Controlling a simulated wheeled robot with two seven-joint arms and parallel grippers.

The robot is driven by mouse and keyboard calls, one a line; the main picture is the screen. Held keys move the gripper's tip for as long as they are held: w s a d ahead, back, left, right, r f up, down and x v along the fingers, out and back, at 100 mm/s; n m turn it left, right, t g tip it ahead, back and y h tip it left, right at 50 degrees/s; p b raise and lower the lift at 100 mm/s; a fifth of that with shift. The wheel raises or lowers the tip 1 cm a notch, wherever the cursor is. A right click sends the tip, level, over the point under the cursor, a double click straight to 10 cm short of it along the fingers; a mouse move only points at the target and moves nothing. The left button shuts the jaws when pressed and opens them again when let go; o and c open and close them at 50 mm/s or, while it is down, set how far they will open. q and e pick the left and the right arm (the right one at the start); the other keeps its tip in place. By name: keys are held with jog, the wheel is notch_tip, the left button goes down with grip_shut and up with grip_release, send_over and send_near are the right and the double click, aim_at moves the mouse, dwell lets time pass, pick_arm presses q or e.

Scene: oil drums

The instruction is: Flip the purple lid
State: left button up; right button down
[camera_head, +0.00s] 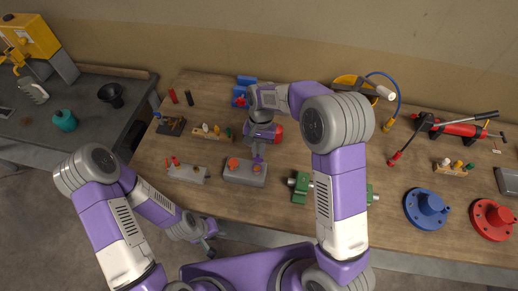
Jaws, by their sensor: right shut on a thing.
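A grey box (244,177) with orange-red round tops stands near the front of the wooden table. My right gripper (257,153) reaches down over the box's right end and is shut on a small purple piece (257,158), which looks like the purple lid. The lid is small here, and its tilt and any contact with the box are hard to tell. My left gripper (207,243) is low in front of the table edge, away from the box. Its fingers are small in view, and I cannot make out whether they are open.
A grey block with red pegs (187,173) stands left of the box. A green vise-like tool (300,188) is to its right, partly behind my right arm. Blue (427,208) and red (492,219) flanged parts stand at the right. Bare table lies between the rows.

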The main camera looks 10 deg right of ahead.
jog(key=shift+s+a+t+b, duration=0.2)
jog(key=shift+s+t+b, duration=0.1)
jog(key=shift+t+b, duration=0.15)
jog(key=s+t+h+b, duration=0.1)
jog(key=t+b, duration=0.1)
jog(key=b, duration=0.2)
jog(key=s+a+f+t+h+b, duration=0.1)
jog(key=s+t+b, duration=0.1)
jog(key=t+b, duration=0.1)
jog(key=shift+a+f+b, duration=0.1)
jog(key=shift+a+b, duration=0.05)
jog(key=shift+b, duration=0.55)
jog(key=shift+s+a+f+t+h+b, duration=0.2)
jog(key=shift+s+f+t+h+b, duration=0.45)
jog(key=shift+t+b, duration=1.95)
jog(key=shift+s+a+f+t+h+b, duration=0.25)
jog(key=shift+s+f+t+h+b, duration=0.45)
jog(key=shift+b, duration=3.85)
jog(key=shift+s+a+f+t+h+b, duration=0.3)
jog(key=shift+f+t+h+b, duration=0.85)
jog(key=shift+b, duration=2.4)
jog(key=shift+d+r+t, duration=0.1)
jog(key=shift+r+t, duration=0.2)
jog(key=shift+t, duration=0.1)
